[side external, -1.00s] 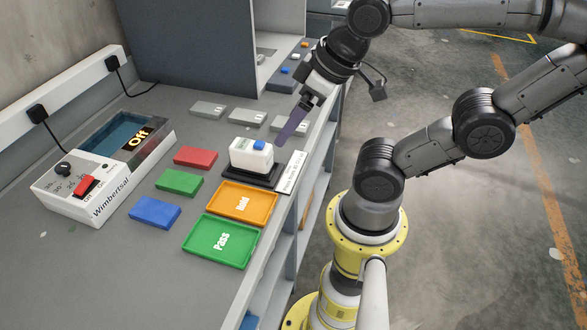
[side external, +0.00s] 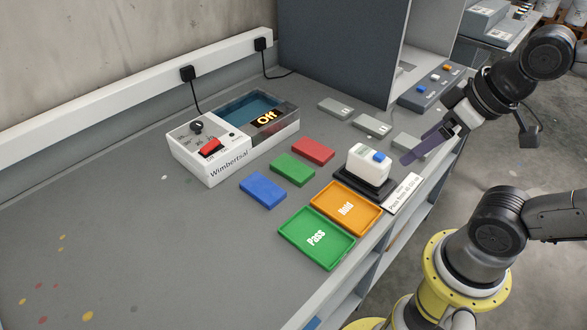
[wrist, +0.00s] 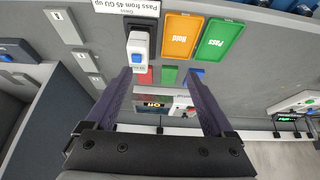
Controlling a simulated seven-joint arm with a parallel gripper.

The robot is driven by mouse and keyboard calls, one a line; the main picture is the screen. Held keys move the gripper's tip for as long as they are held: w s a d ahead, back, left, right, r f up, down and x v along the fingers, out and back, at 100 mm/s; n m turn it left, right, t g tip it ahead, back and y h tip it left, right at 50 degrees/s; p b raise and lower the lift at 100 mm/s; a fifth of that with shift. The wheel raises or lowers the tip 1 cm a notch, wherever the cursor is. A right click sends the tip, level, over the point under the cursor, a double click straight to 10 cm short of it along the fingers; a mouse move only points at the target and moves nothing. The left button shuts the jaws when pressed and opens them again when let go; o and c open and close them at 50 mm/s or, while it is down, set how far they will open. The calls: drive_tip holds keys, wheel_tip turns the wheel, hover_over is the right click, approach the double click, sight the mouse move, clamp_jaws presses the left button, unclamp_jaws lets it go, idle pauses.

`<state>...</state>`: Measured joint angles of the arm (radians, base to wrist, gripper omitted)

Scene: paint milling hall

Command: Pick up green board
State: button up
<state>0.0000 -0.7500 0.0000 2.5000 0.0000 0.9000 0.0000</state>
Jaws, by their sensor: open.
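The green board (side external: 293,169) is a small flat green block lying on the grey bench, between a red board (side external: 313,150) and a blue board (side external: 262,190). In the wrist view the green board (wrist: 169,76) shows between my two fingers, with the red one (wrist: 145,76) and the blue one (wrist: 196,74) either side. My gripper (side external: 407,158) has dark purple fingers and is open and empty. It is above the bench's right side, beside the white device and well apart from the green board. It also shows in the wrist view (wrist: 158,78).
A white device with a blue cap (side external: 363,163) stands on a black base. An orange Hold tray (side external: 327,205) and green Pass tray (side external: 293,240) lie in front. The Wimbertsal box (side external: 215,170) reads Off. Grey plates (side external: 371,124) lie behind.

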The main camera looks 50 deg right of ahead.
idle(0.3)
drive_tip(key=shift+o, duration=1)
drive_tip(key=w+r+g, duration=0.1)
drive_tip(key=w+r, duration=0.5)
drive_tip(key=w, duration=0.2)
drive_tip(key=g, duration=0.4)
hover_over(297, 170)
wheel_tip(297, 170, down, 8)
drive_tip(key=shift+g, duration=0.3)
drive_tip(key=f, duration=1)
drive_tip(key=shift+w+d, duration=0.1)
drive_tip(key=shift+w, duration=0.3)
drive_tip(key=shift+s+f, duration=0.15)
drive_tip(key=shift+f, duration=1.35)
drive_tip(key=shift+s+f, duration=0.15)
drive_tip(key=shift+f, duration=1.35)
drive_tip(key=c, duration=1.4)
